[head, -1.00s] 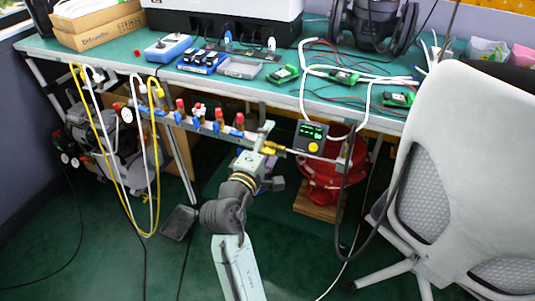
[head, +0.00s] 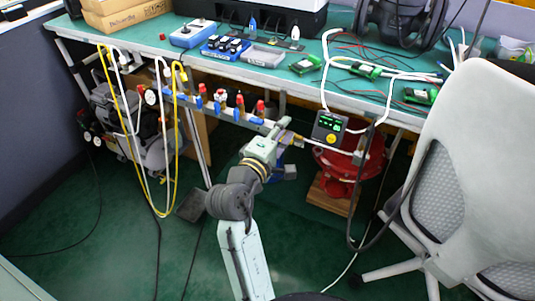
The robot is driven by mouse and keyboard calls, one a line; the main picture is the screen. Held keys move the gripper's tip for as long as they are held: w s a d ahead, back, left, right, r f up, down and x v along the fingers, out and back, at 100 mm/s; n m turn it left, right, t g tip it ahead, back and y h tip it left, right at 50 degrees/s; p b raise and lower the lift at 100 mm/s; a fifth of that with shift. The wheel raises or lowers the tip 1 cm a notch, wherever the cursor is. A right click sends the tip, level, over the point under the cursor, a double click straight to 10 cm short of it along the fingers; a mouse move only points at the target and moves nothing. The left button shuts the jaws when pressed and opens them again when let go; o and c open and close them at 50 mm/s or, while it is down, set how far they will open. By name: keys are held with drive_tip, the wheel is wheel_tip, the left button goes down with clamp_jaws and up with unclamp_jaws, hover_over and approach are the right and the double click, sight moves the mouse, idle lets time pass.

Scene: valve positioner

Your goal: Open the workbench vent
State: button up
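A manifold rail (head: 225,114) runs under the front edge of the workbench (head: 290,84). It carries several small valves with red and blue parts; the rightmost has a red top (head: 260,107). I cannot tell which fitting is the vent. My gripper (head: 283,125) is at the rail's right end, just right of and below that valve. It is small and seen from behind, so its fingers and any contact are unclear. A dark positioner box (head: 328,128) with a green display and yellow knob is right of my gripper, above a red valve body (head: 352,165).
Yellow and white hoses (head: 174,130) hang at the left by a compressor (head: 130,120). A white chair (head: 465,160) stands close on the right. A black cable (head: 352,215) loops beside it. Green floor (head: 110,235) is open at the lower left.

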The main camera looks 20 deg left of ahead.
drive_tip(key=s+p, duration=0.2)
drive_tip(key=s, duration=0.7)
drive_tip(key=shift+s+f, duration=0.3)
drive_tip(key=shift+s, duration=0.05)
idle(0.3)
idle(0.7)
